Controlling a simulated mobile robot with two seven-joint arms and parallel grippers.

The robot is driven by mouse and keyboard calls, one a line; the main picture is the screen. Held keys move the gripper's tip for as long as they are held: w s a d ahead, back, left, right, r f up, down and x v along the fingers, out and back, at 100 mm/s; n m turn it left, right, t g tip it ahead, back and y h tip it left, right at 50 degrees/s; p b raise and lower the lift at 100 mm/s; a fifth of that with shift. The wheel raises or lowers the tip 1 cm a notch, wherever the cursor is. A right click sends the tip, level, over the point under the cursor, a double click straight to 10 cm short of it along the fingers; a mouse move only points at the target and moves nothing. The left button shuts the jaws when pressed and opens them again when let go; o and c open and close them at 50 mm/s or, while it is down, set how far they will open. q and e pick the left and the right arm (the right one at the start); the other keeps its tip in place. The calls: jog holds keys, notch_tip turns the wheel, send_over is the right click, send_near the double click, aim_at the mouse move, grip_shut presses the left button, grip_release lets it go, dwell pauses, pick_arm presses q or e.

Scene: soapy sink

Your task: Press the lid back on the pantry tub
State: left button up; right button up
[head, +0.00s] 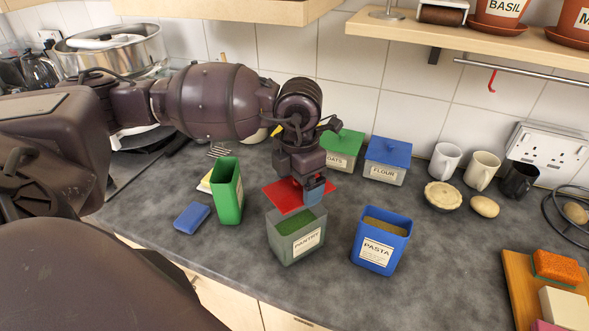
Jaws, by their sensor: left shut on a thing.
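The pantry tub (297,248) is a grey square tub with a "PANTRY" label, standing upright and open, with green contents showing inside. A flat red square lid (281,193) is just behind and above the tub's back rim, apart from a seated position on it. My left gripper (312,193) is shut on the red lid, reaching down from above. The gripper covers part of the lid, and the grip point is partly hidden. Whether the lid's front edge touches the tub rim cannot be told. My right gripper is not in view.
An open blue pasta tub (376,250) stands right of the pantry tub. A tall green container (228,192) and a blue block (191,217) are to the left. Lidded oats (343,152) and flour (384,172) tubs stand behind. The front counter right of centre is clear.

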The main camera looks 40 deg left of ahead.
pick_arm(q)
jog(key=shift+s, duration=0.45)
jog(key=shift+f, duration=0.3)
jog(key=shift+w+f+b, duration=0.2)
jog(key=shift+f+b, duration=0.2)
jog(key=shift+f, duration=0.25)
jog(key=shift+s+f+b, duration=0.1)
jog(key=shift+f+b, duration=0.3)
jog(key=shift+f, duration=0.55)
jog(key=shift+f+b, duration=0.9)
jog(key=shift+f, duration=0.1)
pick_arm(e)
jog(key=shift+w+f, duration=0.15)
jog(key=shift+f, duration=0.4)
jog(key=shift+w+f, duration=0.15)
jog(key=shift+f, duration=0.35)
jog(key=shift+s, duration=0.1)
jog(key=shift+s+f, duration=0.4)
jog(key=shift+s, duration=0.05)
